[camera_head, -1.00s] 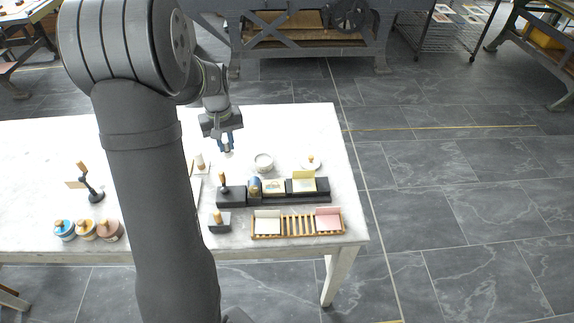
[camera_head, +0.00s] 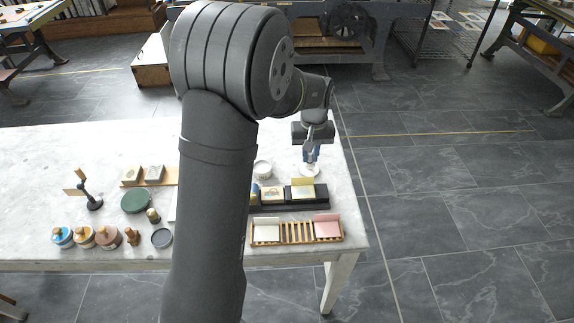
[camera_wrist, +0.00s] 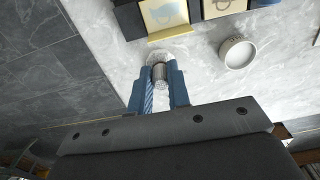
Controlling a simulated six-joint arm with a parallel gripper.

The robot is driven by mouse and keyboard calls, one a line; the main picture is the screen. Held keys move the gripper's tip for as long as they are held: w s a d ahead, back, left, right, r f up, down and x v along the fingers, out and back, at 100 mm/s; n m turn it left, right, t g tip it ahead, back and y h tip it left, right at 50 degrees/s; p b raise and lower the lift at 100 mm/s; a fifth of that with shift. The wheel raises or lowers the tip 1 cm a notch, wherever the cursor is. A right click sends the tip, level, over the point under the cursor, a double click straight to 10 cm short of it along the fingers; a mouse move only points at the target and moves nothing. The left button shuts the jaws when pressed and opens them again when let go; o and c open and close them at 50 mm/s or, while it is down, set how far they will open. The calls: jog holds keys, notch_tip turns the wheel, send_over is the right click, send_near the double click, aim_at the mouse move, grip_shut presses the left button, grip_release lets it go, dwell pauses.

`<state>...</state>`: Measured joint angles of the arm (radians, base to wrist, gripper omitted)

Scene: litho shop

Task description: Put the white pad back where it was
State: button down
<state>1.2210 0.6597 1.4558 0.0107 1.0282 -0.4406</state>
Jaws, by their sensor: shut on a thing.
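My gripper (camera_head: 311,158) is at the right end of the table, behind the black holder. Just beyond the fingertips is a pale round patch (camera_wrist: 155,55), which looks like the white round dish (camera_head: 310,171) below the gripper in the head view. I cannot tell whether the pad touches it. The fingers hide part of the pad.
A white bowl (camera_head: 263,168) stands left of the gripper and also shows in the wrist view (camera_wrist: 238,52). The black holder (camera_head: 320,199) with a yellow card (camera_head: 302,182) is in front. A wooden rack (camera_head: 297,233) holds white and pink blocks. The table's right edge is close.

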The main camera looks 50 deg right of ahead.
jog(key=w+f, duration=0.1)
jog(key=w, duration=0.2)
jog(key=w+f, duration=0.2)
jog(key=w, duration=0.1)
jog(key=w+f, duration=0.2)
jog(key=shift+w+d+f, duration=0.1)
jog(key=shift+w+f, duration=0.05)
jog(key=shift+w, duration=0.25)
jog(key=shift+f, duration=2)
jog(key=c, duration=1.4)
grip_release()
jog(key=shift+f, duration=0.15)
jog(key=shift+o, duration=0.2)
notch_tip(320, 180, up, 12)
jog(key=shift+r, duration=0.2)
